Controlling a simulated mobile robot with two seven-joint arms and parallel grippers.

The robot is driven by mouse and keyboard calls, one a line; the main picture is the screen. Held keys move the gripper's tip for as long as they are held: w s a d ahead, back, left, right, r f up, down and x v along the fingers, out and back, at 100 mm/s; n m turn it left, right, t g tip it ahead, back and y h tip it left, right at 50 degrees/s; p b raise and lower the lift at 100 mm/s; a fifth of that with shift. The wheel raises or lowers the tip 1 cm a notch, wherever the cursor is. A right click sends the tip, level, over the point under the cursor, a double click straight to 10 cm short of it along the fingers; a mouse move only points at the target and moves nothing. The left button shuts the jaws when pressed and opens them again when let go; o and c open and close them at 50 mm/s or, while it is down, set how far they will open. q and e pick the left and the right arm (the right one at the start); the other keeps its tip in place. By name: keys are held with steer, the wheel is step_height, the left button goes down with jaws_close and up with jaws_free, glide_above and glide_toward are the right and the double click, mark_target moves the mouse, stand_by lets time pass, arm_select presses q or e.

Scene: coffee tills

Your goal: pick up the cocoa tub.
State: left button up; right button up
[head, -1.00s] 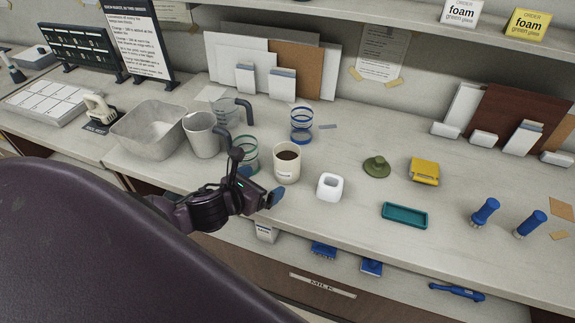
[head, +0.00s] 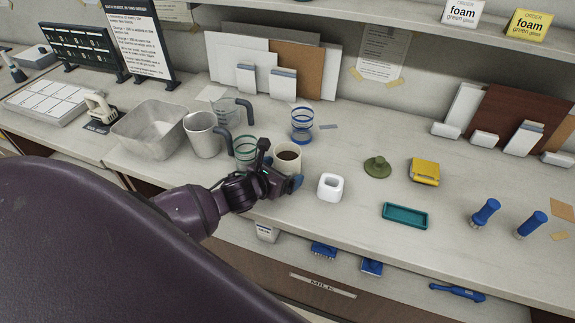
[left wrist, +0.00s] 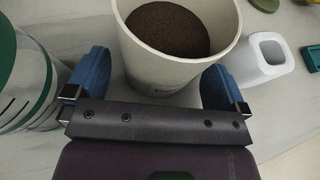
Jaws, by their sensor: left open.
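The cocoa tub (head: 289,155) is a cream, open-topped tub with dark brown powder inside, upright on the counter. In the left wrist view the tub (left wrist: 182,68) stands at the top middle, its near wall between my blue fingertips. My left gripper (head: 283,181) is open at the tub's near side. In the left wrist view my left gripper's fingers (left wrist: 158,82) flank the tub, with a gap showing on the left; contact on the right cannot be told. The gripper hides the tub's lower part in the head view. My right gripper is out of view.
A green-banded clear container (head: 245,150) stands close left of the tub, and a white square cup (head: 330,187) close right. A metal pitcher (head: 202,134) and grey bin (head: 150,130) are further left. A blue-banded glass (head: 302,124) stands behind. Free counter lies around the teal tray (head: 405,215).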

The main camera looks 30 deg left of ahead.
arm_select(q)
steer(key=shift+c, duration=1)
steer(key=c, duration=0.7)
steer(key=shift+c, duration=1)
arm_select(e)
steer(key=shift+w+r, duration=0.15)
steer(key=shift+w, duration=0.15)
arm_select(q)
steer(key=shift+r, duration=0.15)
